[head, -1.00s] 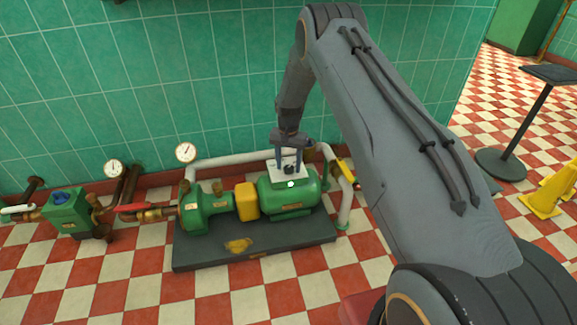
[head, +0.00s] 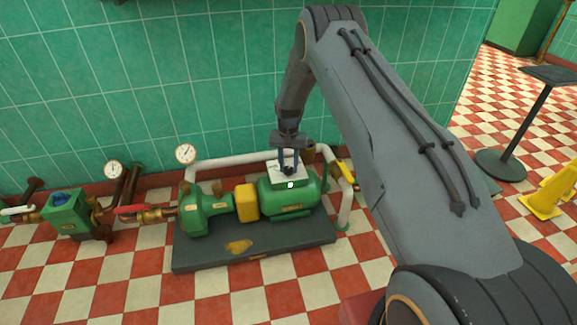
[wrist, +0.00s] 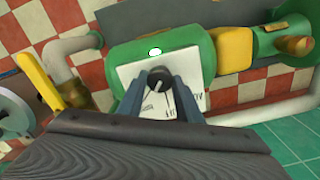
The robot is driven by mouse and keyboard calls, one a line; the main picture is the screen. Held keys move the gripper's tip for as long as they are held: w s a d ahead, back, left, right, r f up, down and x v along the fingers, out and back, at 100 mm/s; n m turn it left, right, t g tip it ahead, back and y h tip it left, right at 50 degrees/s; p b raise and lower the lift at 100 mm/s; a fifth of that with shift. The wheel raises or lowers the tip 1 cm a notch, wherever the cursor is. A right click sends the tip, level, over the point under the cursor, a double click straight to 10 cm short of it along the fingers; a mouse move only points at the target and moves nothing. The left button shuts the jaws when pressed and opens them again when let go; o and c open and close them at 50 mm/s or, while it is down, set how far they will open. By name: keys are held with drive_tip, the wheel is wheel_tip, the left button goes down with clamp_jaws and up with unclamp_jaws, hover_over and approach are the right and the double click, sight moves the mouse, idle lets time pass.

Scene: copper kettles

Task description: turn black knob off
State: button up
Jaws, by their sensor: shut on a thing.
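The black knob (wrist: 158,78) sits on a white plate (wrist: 140,68) with printed marks, on top of the green motor (wrist: 185,45). In the wrist view my gripper (wrist: 159,84) has its two fingers closed on either side of the knob. A light pointer line shows on the knob's top. In the head view my gripper (head: 288,170) reaches down onto the white plate (head: 275,170) of the green motor (head: 290,193), and its fingers hide most of the knob. A white lit dot (head: 290,185) shows on the motor beside the plate, and also in the wrist view (wrist: 155,51).
The motor, a yellow coupling (head: 247,202) and a green pump (head: 207,210) stand on a dark base (head: 255,252). Checkered floor is clear in front. A yellow floor sign (head: 550,192) stands far right.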

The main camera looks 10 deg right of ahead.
sight(288, 168)
drive_tip(key=n, duration=0.4)
drive_tip(key=shift+n, duration=1.7)
drive_tip(key=o, duration=1)
drive_tip(key=shift+o, duration=0.2)
drive_tip(key=shift+r+p, duration=0.85)
drive_tip(key=shift+r, duration=3.05)
